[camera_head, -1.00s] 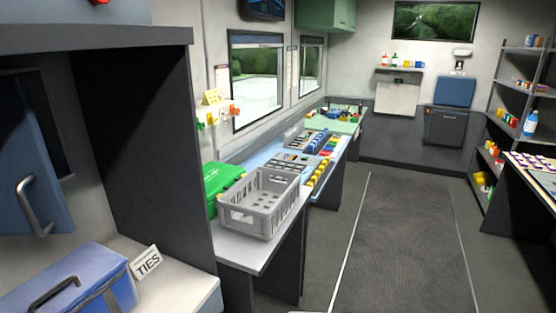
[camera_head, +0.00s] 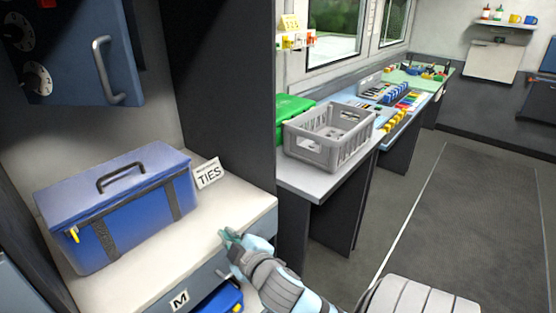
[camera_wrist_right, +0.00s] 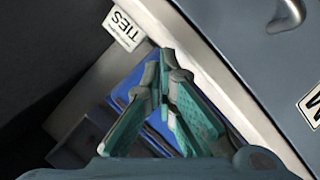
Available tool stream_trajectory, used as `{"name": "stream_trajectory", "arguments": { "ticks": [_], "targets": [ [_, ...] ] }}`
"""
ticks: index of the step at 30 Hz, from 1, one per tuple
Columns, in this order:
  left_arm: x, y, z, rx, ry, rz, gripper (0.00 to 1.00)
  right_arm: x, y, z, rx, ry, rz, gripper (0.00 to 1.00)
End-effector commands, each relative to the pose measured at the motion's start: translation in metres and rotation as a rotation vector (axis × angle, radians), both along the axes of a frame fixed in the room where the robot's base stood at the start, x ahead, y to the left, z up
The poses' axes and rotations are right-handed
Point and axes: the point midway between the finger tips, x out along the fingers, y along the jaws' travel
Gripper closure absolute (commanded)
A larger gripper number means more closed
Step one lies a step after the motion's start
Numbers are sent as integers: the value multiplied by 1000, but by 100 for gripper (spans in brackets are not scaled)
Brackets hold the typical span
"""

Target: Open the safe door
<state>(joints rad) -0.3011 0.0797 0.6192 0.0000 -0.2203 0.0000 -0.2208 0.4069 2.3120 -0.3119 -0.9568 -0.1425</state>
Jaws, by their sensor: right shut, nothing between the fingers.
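The safe door (camera_head: 82,52) is a blue-grey panel at the upper left of the head view. It has a curved grey handle (camera_head: 108,70) and dials on its left part. I cannot tell from its cropped view whether it stands ajar. My right gripper (camera_head: 229,237) is well below and right of the door, over the front edge of the white counter. In the right wrist view its teal fingers (camera_wrist_right: 165,68) meet at the tips, shut and empty. The safe door does not show there. My left gripper is in neither view.
A blue case (camera_head: 130,205) and a TIES sign (camera_head: 208,173) stand on the white counter (camera_head: 165,270) below the door. A drawer with an M label (camera_head: 180,300) is under the counter edge. A dark partition (camera_head: 225,90) stands right of the door. The right floor is clear.

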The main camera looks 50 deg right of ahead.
Motion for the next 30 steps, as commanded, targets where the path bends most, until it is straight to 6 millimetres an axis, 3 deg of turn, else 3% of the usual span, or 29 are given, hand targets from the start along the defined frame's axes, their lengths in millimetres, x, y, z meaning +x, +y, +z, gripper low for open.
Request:
{"name": "stream_trajectory", "arguments": {
  "ticks": [3,5,6,8,9,11,12,14,15,16,17,18,19,21,24,27,30],
  "targets": [
    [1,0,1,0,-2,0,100,31,-3,88,-221,-227,77,100],
    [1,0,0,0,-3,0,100,40,1,142,-369,-361,121,100],
    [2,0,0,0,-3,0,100,43,8,182,-484,-461,150,100],
    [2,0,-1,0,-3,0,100,39,24,244,-690,-619,195,100],
    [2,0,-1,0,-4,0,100,31,38,285,-848,-729,224,100],
    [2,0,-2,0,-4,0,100,10,67,341,-1125,-892,261,100],
    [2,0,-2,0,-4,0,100,-9,91,372,-1345,-997,282,100],
    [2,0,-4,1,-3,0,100,-45,132,407,-1776,-1138,299,100],
    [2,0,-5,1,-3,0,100,-70,158,417,-2221,-1186,290,100],
    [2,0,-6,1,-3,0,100,-80,166,414,-2571,-1144,273,100],
    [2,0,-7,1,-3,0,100,-82,161,410,-2901,-1024,254,100],
    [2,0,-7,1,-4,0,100,-81,134,409,2823,637,-197,100],
    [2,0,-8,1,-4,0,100,-81,107,414,2704,363,-171,100],
    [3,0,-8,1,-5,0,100,-87,56,426,2532,-24,-162,100],
    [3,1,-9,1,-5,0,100,-105,6,444,2397,-343,-168,100],
    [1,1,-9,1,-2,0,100,-118,-20,453,2329,-498,-181,100],
    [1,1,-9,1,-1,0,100,-122,-27,455,2311,-539,-189,100]
  ]
}}
